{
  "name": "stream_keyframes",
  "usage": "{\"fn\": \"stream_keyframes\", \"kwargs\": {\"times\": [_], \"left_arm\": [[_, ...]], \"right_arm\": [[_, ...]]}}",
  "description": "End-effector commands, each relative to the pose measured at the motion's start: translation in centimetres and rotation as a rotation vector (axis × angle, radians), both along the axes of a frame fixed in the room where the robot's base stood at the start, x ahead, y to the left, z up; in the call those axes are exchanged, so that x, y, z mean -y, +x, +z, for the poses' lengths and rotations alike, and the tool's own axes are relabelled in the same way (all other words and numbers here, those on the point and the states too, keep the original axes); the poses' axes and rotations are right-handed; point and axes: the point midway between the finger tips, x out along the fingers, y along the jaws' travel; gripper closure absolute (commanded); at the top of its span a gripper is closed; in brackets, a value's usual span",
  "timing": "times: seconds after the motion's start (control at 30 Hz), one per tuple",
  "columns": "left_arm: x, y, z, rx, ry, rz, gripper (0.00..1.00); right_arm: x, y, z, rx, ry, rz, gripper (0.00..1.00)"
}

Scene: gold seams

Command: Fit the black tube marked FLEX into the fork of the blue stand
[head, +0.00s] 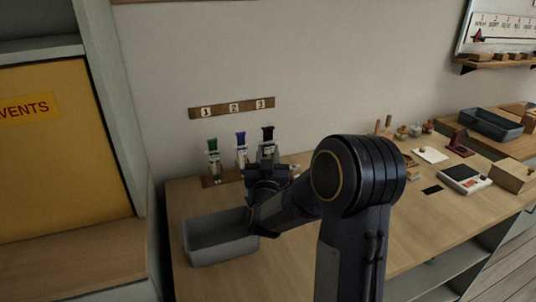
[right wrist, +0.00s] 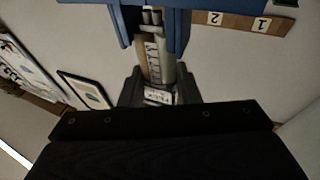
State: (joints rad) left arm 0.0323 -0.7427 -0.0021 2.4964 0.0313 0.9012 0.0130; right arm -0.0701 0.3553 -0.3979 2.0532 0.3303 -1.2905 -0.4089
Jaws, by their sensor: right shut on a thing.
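The black-capped tube (head: 267,134) stands roughly upright at the right end of a row of three. My right gripper (head: 264,168) is shut on it below the cap; the arm hides the tube's lower end, so I cannot tell whether it is lifted. In the right wrist view the tube (right wrist: 152,50) shows its label between two dark fingers (right wrist: 158,88). A blue forked shape (right wrist: 180,25) crosses the top of that view, its two prongs either side of the tube; I cannot tell whether it is the blue stand. The left gripper is not in view.
A green-capped tube (head: 213,160) and a blue-capped tube (head: 241,148) stand to the left of the gripper. A grey bin (head: 215,248) sits in front on the table. Wall plate (head: 232,107) is numbered 1 to 3. Small items lie farther right (head: 430,155).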

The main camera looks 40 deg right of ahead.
Motion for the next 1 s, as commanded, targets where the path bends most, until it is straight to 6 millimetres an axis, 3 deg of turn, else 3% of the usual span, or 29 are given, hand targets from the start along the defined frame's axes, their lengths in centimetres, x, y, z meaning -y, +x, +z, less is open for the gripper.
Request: {"fn": "stream_keyframes", "kwargs": {"times": [0.73,0.77,0.93,1.0], "left_arm": [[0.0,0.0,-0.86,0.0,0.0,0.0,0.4],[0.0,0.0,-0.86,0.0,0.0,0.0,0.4],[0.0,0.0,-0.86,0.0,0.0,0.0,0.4],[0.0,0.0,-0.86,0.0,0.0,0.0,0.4]], "right_arm": [[0.0,0.01,-0.39,0.001,-0.001,0.0,0.97],[0.0,0.01,-0.39,0.001,-0.001,0.0,0.68],[0.0,0.0,-0.39,0.0,0.0,0.0,0.46],[0.0,0.0,-0.41,0.0,0.0,0.0,0.45]]}}
